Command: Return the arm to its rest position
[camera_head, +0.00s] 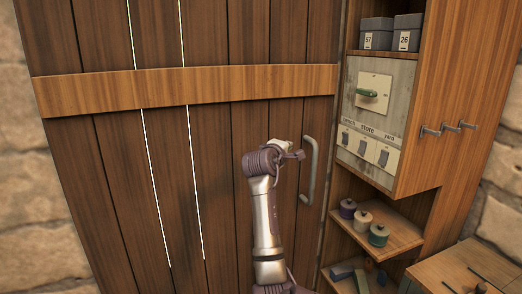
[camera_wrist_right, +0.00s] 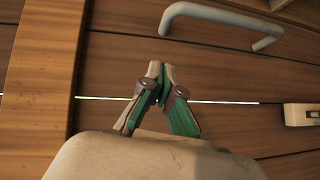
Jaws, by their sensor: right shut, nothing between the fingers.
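My right arm (camera_head: 265,220) rises from the bottom centre of the head view, in front of a plank door. My right gripper (camera_head: 296,155) is at its upper end, just left of the grey door handle (camera_head: 313,170) in the picture. In the right wrist view the fingers of my right gripper (camera_wrist_right: 160,72) are together, with nothing between them. The handle (camera_wrist_right: 225,17) shows beyond the fingertips there, with a visible gap in the picture. My left gripper is not in view.
The wooden door (camera_head: 110,180) with its crossbar (camera_head: 190,88) looks closed. To the right, a cabinet holds a panel with a green lever (camera_head: 366,93) and rocker switches (camera_head: 364,148). Spools (camera_head: 362,216) stand on a shelf below. Hooks (camera_head: 448,128) stick out from the cabinet side.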

